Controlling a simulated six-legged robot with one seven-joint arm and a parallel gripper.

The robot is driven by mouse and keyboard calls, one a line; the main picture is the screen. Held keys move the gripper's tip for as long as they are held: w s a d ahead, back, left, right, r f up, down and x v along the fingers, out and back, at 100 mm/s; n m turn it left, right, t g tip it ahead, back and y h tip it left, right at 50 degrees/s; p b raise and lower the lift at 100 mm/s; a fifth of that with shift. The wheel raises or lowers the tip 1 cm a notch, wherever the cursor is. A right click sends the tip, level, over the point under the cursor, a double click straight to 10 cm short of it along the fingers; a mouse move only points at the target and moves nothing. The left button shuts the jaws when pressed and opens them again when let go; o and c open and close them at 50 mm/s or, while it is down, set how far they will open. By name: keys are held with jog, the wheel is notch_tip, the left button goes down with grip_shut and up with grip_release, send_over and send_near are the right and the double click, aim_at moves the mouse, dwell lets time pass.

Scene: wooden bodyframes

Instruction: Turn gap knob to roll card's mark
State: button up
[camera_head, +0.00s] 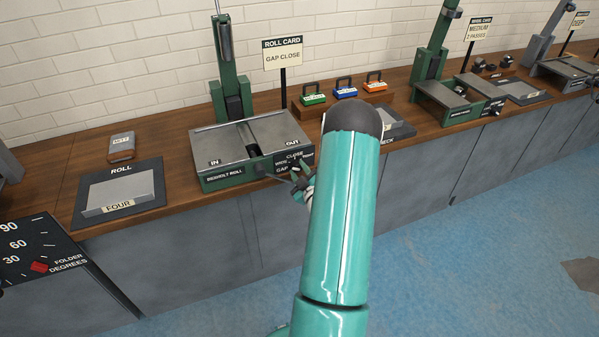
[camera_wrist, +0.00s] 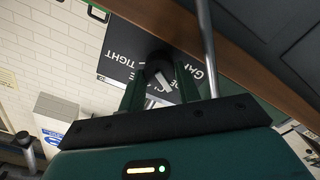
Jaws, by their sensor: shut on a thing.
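The roll card (camera_head: 283,54) stands on a black post behind the roll machine (camera_head: 250,137) and reads "GAP CLOSE". My gripper (camera_head: 303,184) is at that plate, partly hidden by my arm. In the wrist view, my gripper (camera_wrist: 160,88) has its two green fingers on either side of the dark gap knob (camera_wrist: 158,70), shut on it. A white pointer line shows on the knob. The plate (camera_wrist: 120,62) appears upside down there, with "TIGHT" legible; which word the pointer meets is unclear.
A grey plate marked "FOUR" (camera_head: 118,192) lies on a dark mat at left. Green, blue and orange tagged blocks (camera_head: 345,92) sit on a wooden stand behind my arm. A second green machine (camera_head: 455,98) is further right. A metal rod (camera_wrist: 207,45) passes close beside my fingers.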

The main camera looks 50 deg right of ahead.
jog(key=shift+m, duration=0.3)
jog(key=m, duration=0.5)
jog(key=shift+d, duration=0.1)
jog(key=m, duration=0.6)
jog(key=shift+s, duration=0.1)
dwell(0.4)
jog(key=o, duration=1)
jog(key=shift+s, duration=0.1)
jog(key=v, duration=1.3)
jog(key=shift+s, duration=0.25)
